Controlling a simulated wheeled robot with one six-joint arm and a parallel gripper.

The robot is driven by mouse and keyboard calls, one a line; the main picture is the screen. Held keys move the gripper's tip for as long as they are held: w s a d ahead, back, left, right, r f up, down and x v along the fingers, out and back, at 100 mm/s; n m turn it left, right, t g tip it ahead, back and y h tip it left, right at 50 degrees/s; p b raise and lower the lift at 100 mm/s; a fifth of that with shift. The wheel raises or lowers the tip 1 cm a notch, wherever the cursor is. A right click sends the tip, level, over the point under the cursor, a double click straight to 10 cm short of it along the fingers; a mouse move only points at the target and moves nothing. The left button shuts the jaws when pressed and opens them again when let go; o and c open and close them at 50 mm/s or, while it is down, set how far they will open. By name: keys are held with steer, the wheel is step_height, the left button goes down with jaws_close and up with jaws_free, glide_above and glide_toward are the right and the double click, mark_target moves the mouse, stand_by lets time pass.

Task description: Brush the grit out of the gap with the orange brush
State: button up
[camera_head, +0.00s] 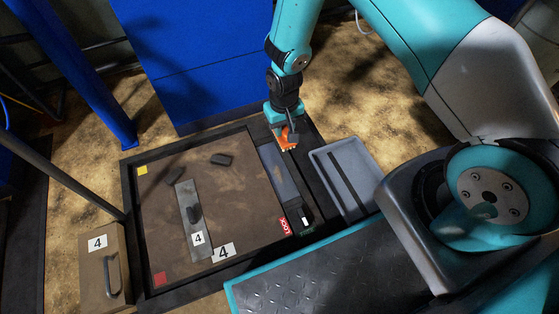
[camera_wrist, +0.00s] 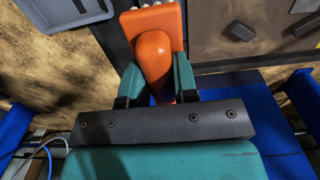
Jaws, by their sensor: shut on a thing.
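My gripper (camera_head: 285,125) is shut on the orange brush (camera_head: 288,138), at the upper right corner of the dark frame (camera_head: 135,225). In the wrist view the brush handle (camera_wrist: 155,58) sits between the two teal fingers of my gripper (camera_wrist: 158,85), with its wide orange head beyond them. Pale bristle tips show at the top edge of that view. The brown plate (camera_head: 235,195) lies inside the frame, left of the brush. A narrow dark gap line runs along the plate's edge. I cannot make out grit in it, nor whether the bristles touch anything.
A grey strip (camera_head: 187,205) with a dark handle lies on the plate. A red-labelled lock piece (camera_head: 286,225) sits at the right edge. A grey tray (camera_head: 322,155) stands right of the frame. A brown box (camera_head: 97,270) marked 4 stands at left. A blue panel (camera_head: 205,90) rises behind.

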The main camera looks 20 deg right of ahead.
step_height(320, 180, down, 16)
steer(key=a+b, duration=0.1)
steer(key=b, duration=0.9)
steer(key=shift+s+a+f, duration=0.2)
steer(key=shift+s+a, duration=0.1)
steer(key=shift+s, duration=0.05)
steer(key=shift+r, duration=0.1)
